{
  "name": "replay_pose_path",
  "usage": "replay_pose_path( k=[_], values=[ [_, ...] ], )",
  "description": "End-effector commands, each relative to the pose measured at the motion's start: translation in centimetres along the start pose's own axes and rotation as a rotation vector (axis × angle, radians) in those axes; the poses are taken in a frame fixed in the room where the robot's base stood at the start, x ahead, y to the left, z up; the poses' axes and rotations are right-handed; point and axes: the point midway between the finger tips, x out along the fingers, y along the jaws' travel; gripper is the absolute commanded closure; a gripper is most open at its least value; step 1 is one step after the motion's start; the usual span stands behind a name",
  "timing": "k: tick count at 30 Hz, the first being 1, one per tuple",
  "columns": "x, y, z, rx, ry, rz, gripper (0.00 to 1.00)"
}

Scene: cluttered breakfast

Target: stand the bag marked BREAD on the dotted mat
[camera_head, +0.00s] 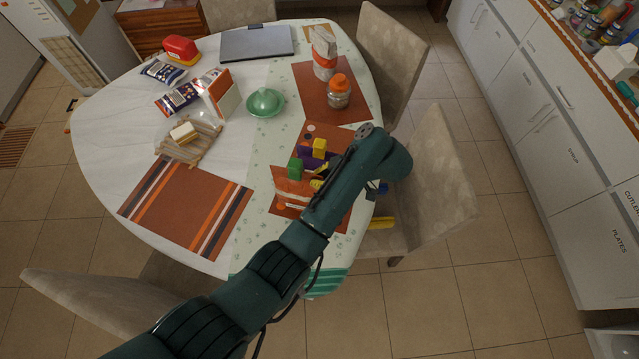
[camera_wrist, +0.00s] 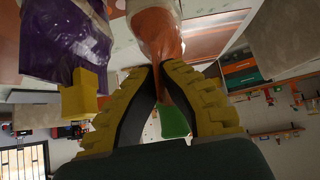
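In the wrist view the bag (camera_wrist: 159,35) is pinched between the yellow, black-padded fingers of my gripper (camera_wrist: 163,72). In the head view my arm hides most of the gripper; a yellow piece of it (camera_head: 317,184) shows beside the bag. Another orange-and-white bag (camera_head: 324,50) stands upright on the far plain mat (camera_head: 312,90). I cannot read BREAD on either bag.
A purple bag (camera_wrist: 75,38), a yellow block (camera_wrist: 80,97) and a green block (camera_wrist: 174,121) crowd my gripper. An orange-lidded jar (camera_head: 338,92), green domed dish (camera_head: 265,103) and wooden rack (camera_head: 190,143) stand farther off. The striped mat (camera_head: 187,205) is bare.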

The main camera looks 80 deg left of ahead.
Motion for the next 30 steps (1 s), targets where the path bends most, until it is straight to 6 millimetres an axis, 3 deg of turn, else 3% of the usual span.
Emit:
replay_pose_path(
  k=[9,14,19,30],
  values=[
    [2.8,0.2,2.7,-0.002,0.0,0.005,1.0],
    [2.9,0.2,2.8,-0.003,-0.001,0.006,1.0],
    [2.9,0.1,2.8,-0.001,-0.001,0.004,0.69],
    [2.2,0.2,2.8,-0.001,-0.002,0.007,0.67]
  ],
)
